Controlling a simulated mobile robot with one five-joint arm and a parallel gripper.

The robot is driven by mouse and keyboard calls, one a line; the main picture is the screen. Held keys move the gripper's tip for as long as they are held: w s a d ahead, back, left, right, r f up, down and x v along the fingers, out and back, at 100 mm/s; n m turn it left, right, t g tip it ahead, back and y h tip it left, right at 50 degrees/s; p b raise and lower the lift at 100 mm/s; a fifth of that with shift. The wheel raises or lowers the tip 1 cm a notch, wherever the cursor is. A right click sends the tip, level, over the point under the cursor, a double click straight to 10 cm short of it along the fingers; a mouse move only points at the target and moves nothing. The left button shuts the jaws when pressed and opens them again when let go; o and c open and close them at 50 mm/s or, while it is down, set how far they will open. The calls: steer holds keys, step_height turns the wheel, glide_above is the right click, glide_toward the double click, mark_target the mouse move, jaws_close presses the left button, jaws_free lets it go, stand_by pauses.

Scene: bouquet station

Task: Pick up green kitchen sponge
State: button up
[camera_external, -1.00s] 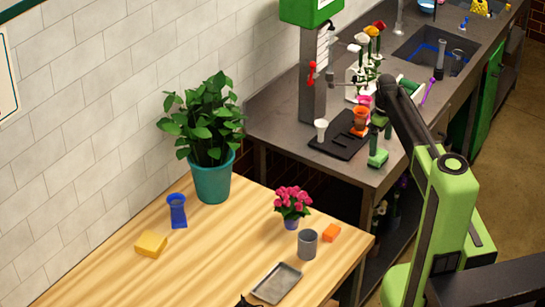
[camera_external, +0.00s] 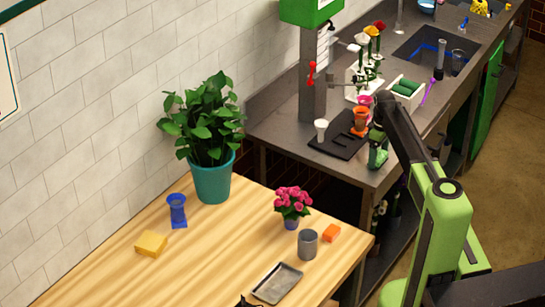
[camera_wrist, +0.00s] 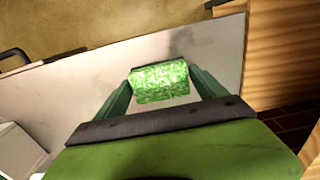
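The green kitchen sponge (camera_wrist: 160,82) shows in the wrist view as a bright, speckled block between the two fingers of my gripper (camera_wrist: 162,80). One finger is at each side of it, very close; I cannot tell whether they touch it. The fingers are spread about the sponge's width. In the external view my gripper (camera_external: 378,150) is low over the front corner of the grey counter (camera_external: 365,178), around the sponge, which it mostly hides.
A black tray (camera_external: 340,140) with a white cup (camera_external: 321,130) and an orange cup (camera_external: 361,121) lies left of my gripper. A white box with green rolls (camera_external: 406,88) stands behind. The wooden table (camera_external: 205,260) is nearer, with a plant pot (camera_external: 211,180).

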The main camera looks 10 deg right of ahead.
mark_target(381, 155)
steer(key=c, duration=1)
steer(key=shift+o, duration=0.2)
steer(key=r+p, duration=0.5)
steer(key=shift+s+d+r, duration=0.2)
steer(key=shift+s+d, duration=0.05)
steer(key=shift+d, duration=0.05)
steer(key=s+d+r+p, duration=0.5)
steer(key=d+p, duration=0.1)
steer(key=d, duration=0.3)
steer(key=shift+s+d+r, duration=0.15)
steer(key=shift+s+r, duration=0.15)
steer(key=shift+s, duration=0.05)
